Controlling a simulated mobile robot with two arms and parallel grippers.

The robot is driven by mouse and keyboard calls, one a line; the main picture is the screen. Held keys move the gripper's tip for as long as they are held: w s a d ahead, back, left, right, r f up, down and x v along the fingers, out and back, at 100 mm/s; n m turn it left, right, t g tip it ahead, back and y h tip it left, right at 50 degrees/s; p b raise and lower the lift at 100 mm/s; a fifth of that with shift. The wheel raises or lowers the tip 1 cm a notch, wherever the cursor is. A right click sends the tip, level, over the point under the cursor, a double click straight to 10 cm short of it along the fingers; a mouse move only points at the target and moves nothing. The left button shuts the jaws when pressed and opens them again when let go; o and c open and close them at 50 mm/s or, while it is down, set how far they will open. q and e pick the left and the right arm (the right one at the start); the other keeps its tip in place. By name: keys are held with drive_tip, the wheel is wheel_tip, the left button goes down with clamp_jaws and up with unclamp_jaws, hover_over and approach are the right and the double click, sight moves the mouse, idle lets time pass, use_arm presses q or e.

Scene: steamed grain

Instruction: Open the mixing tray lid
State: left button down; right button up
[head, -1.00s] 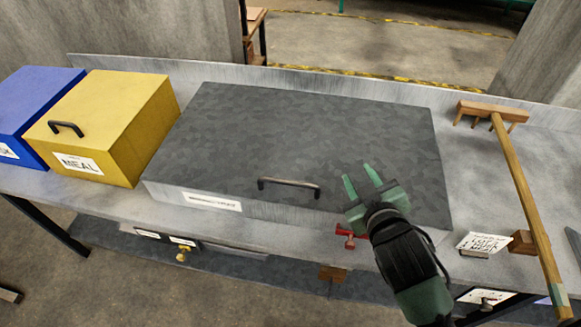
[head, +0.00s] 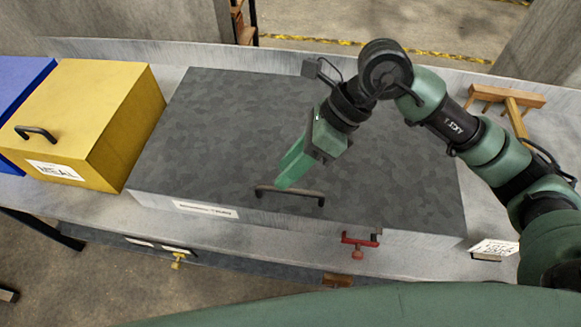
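The mixing tray is a wide grey box on the bench with a flat, dark mottled lid (head: 240,120), which lies closed on it. A white label (head: 206,209) is on its front. A dark bar handle (head: 305,193) sits near the lid's front edge. My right gripper (head: 283,183) reaches in from the right above the lid, fingers pointing down and left, with its tips at the handle's left part. Whether the fingers touch or straddle the bar, and how far apart they are, I cannot tell. My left gripper is not in view.
A yellow MEAL box (head: 95,110) with a handle stands left of the tray, beside a blue box (head: 20,85). A red fitting (head: 359,242) is at the tray's front. A wooden rake (head: 507,97) and a small sign (head: 494,249) are at the right.

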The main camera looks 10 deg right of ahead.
sight(288, 189)
drive_tip(key=w+d+f+h, duration=0.1)
drive_tip(key=w+d+h, duration=0.1)
drive_tip(key=d, duration=0.2)
drive_tip(key=shift+t, duration=0.3)
drive_tip(key=p+x, duration=0.1)
drive_tip(key=x, duration=0.6)
drive_tip(key=shift+s+f, duration=0.1)
drive_tip(key=shift+f, duration=0.35)
clamp_jaws()
idle(0.4)
